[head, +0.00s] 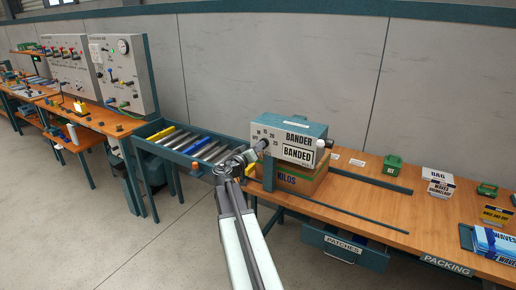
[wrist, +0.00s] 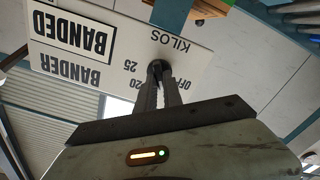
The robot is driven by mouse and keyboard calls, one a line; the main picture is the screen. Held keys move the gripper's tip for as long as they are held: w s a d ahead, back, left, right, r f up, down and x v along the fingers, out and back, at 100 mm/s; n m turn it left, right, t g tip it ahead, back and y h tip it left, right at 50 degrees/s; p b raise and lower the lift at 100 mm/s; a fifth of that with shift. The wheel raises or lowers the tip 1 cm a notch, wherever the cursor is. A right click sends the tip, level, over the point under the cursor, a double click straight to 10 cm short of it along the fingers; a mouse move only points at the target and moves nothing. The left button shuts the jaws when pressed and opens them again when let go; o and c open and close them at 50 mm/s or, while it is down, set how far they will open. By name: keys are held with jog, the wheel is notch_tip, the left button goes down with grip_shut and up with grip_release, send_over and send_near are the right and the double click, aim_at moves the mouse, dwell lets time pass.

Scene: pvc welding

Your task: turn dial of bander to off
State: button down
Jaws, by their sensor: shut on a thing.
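The bander (head: 289,141) is a teal-topped box with a pale front panel reading BANDER and BANDED, standing on the wooden packing table. Its dark dial (head: 263,144) is at the left of the panel, among the marks OFF, 20 and 25. In the wrist view the panel (wrist: 115,45) is upside down, and the dial (wrist: 157,68) is between my fingertips. My gripper (wrist: 157,80) is shut on the dial. In the head view my gripper (head: 256,150) reaches the dial from the front left. The dial's pointer is hidden, so I cannot tell its setting.
A cardboard box (head: 300,184) marked KILOS sits under the bander. A roller conveyor (head: 195,147) adjoins on the left. A green kit box (head: 393,165) and a bag box (head: 438,183) stand on the packing table (head: 372,198) to the right. Floor in front is clear.

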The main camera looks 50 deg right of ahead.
jog(key=shift+w+n, duration=0.1)
jog(key=shift+n, duration=4.5)
jog(key=c, duration=1.5)
grip_release()
jog(key=shift+d, duration=0.1)
jog(key=shift+f, duration=0.1)
jog(key=v, duration=0.8)
